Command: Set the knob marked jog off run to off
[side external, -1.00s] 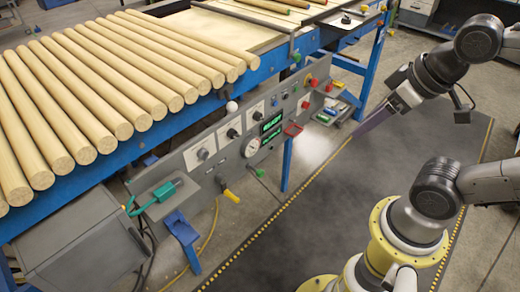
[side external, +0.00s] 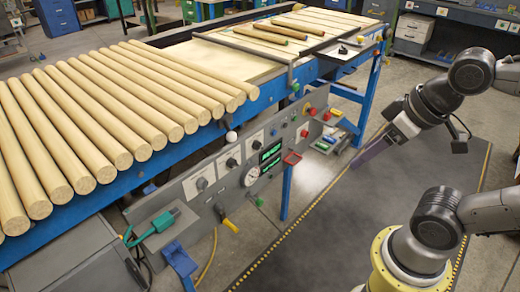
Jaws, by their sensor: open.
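The grey control panel (side external: 180,200) hangs on the front of the blue bench.
A round gauge (side external: 251,177), green displays (side external: 270,153), a red button (side external: 311,111) and a yellow-handled lever (side external: 230,225) crowd the panel. A green connector (side external: 165,221) sticks out at left. Wooden rods (side external: 110,130) cover the bench top. The dark floor mat (side external: 330,230) is clear.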

